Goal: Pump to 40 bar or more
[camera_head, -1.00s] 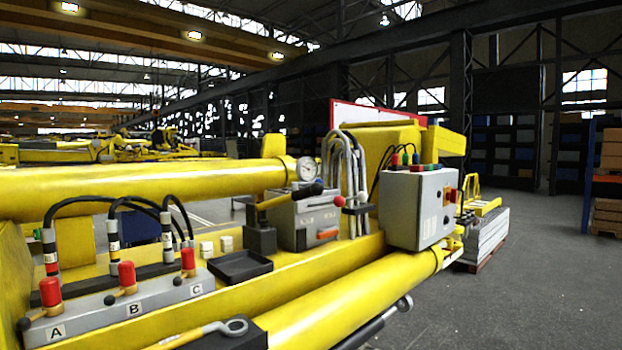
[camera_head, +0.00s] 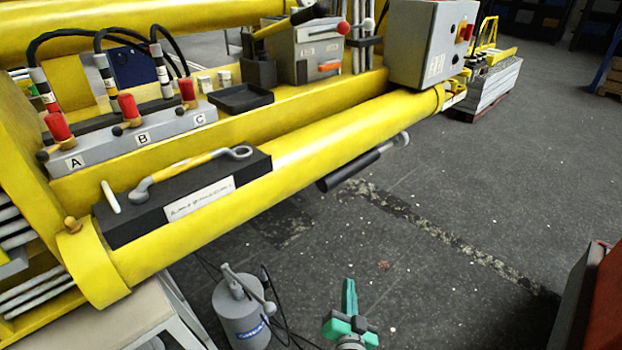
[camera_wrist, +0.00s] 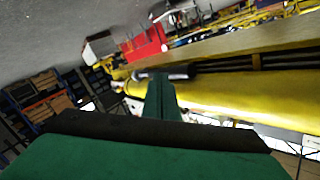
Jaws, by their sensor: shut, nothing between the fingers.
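The grey pump box (camera_head: 298,50) stands on the yellow boom at the top of the head view. My gripper (camera_head: 349,287) is green and shows at the bottom of the head view, low in front of the boom and well apart from the pump box. Its fingers are together and empty. They also show in the wrist view (camera_wrist: 159,84), pointing up the picture.
A valve block (camera_head: 135,137) with red-capped couplings labelled A, B and C sits left on the boom. A yellow-handled tool lies on a black block (camera_head: 130,217) on the lower tube (camera_head: 320,140). A grey control box (camera_head: 425,45) stands at right. Open floor lies right of the boom.

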